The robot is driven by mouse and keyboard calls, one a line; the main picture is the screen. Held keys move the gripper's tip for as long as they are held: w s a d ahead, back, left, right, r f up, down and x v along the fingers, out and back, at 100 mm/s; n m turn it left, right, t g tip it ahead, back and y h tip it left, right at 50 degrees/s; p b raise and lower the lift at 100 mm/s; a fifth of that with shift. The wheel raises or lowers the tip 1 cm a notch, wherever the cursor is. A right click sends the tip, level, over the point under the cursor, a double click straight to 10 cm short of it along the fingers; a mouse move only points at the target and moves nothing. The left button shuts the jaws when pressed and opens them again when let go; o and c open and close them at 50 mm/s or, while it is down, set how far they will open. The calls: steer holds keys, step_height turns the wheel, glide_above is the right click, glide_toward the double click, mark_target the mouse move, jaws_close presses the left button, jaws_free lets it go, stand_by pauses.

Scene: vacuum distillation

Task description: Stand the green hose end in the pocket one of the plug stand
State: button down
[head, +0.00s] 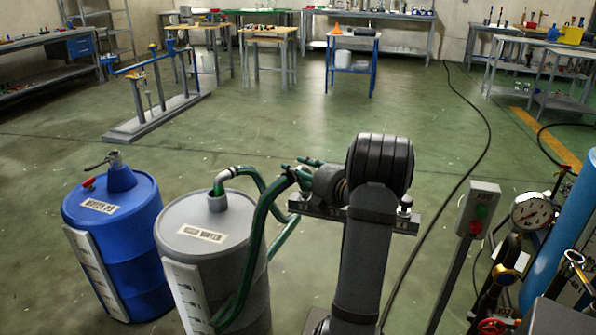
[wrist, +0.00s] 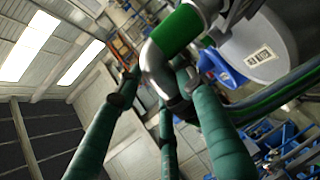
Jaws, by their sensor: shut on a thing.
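My gripper (head: 303,172), with dark green fingers, is above and to the right of the grey drum in the head view. In the wrist view its fingers (wrist: 158,88) converge near a metal elbow. The green hose (head: 258,235) hangs from the gripper and loops down in front of the grey drum. A grey marked bar (head: 322,211) behind my arm may be the plug stand. My arm covers its middle, and I cannot make out pocket one.
A blue drum (head: 122,235) stands at left. A control post (head: 478,210), a gauge (head: 531,211) and a blue cylinder (head: 560,235) are at right.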

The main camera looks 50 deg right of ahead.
steer(key=shift+f+b, duration=1.05)
steer(key=shift+b, duration=0.1)
steer(key=c, duration=1.4)
jaws_free()
steer(key=shift+r, duration=0.1)
steer(key=o, duration=0.4)
steer(key=shift+c, duration=0.2)
steer(key=v, duration=1.2)
steer(key=shift+w, duration=0.15)
